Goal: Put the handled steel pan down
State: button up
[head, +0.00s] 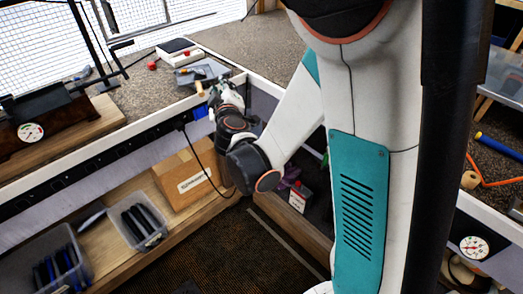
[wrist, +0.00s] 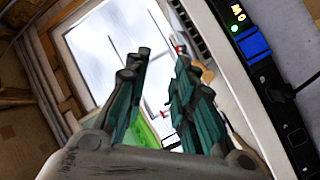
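A grey, flat-looking metal piece that seems to be the handled steel pan (head: 203,72) is at the counter's inner corner in the head view. A tan handle-like part (head: 199,88) sticks toward the counter's front edge. I cannot tell if the two are joined. My gripper (head: 221,92) is just in front of that edge, right of the handle-like part. In the wrist view my gripper (wrist: 158,75) has its teal fingers apart, with no pan seen between them. A tan piece (wrist: 203,66) shows beyond the right finger.
A black-and-white box (head: 179,51) and a red ball (head: 152,65) stand behind on the counter (head: 135,90). A cardboard box (head: 190,180) and a bin with dark items (head: 139,222) sit on the shelf below. A dial gauge (head: 31,132) is at the left.

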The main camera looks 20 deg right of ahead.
jog(key=s+d+r+m+g+h, duration=0.1)
jog(key=s+d+r+m+g, duration=0.25)
jog(key=s, duration=0.25)
jog(key=s+a+f+m+g+y, duration=0.1)
jog(key=s+f+g+y, duration=0.1)
jog(key=s, duration=1)
jog(key=s+a+f+m+g+y, duration=0.1)
jog(key=s+g, duration=0.3)
jog(key=s, duration=0.9)
jog(key=shift+s+a+f+m+y, duration=0.2)
jog(key=shift+a+f+m+y, duration=0.15)
jog(key=shift+a+m+y, duration=0.45)
